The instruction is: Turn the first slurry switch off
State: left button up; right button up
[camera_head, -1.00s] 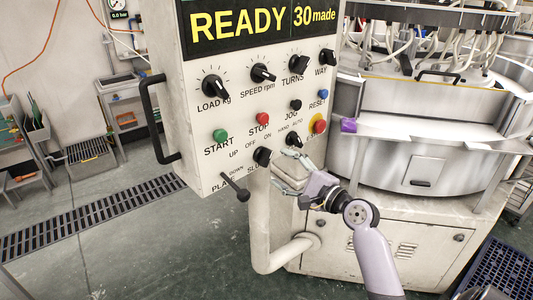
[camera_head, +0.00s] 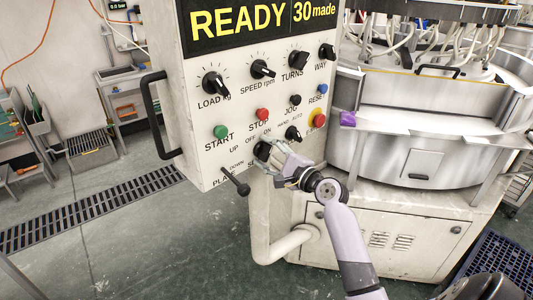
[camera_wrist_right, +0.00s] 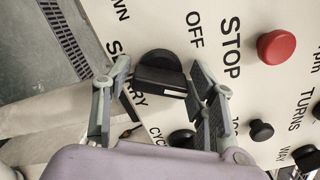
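The slurry switch (camera_head: 262,149) is a black rotary knob low on the control panel, below the OFF and ON labels. My right gripper (camera_head: 270,155) is at it in the head view, partly covering the knob and its label. In the right wrist view the knob (camera_wrist_right: 160,72) sits between the two spread fingers of the right gripper (camera_wrist_right: 160,78). The right finger is very close to the knob's bar; I cannot tell whether it touches. A pale mark shows at the right end of the bar, towards the right finger. My left gripper is not in view.
The red stop button (camera_head: 262,114) is above. A black lever (camera_head: 236,183) sticks out at the lower left. A pale pipe (camera_head: 262,225) runs below.

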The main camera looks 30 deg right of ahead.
jog(key=c, duration=0.8)
jog(key=shift+n, duration=0.3)
jog(key=shift+f+n+b, duration=0.15)
jog(key=shift+n+b, duration=0.55)
jog(key=shift+n, duration=0.2)
jog(key=n+b, duration=0.1)
jog(key=n, duration=0.2)
jog(key=shift+n+b, duration=0.3)
jog(key=shift+b, duration=0.05)
jog(key=n+b, duration=0.1)
jog(key=n, duration=0.2)
jog(key=shift+n+b, duration=0.6)
jog(key=shift+n, duration=0.8)
jog(key=o, duration=1.1)
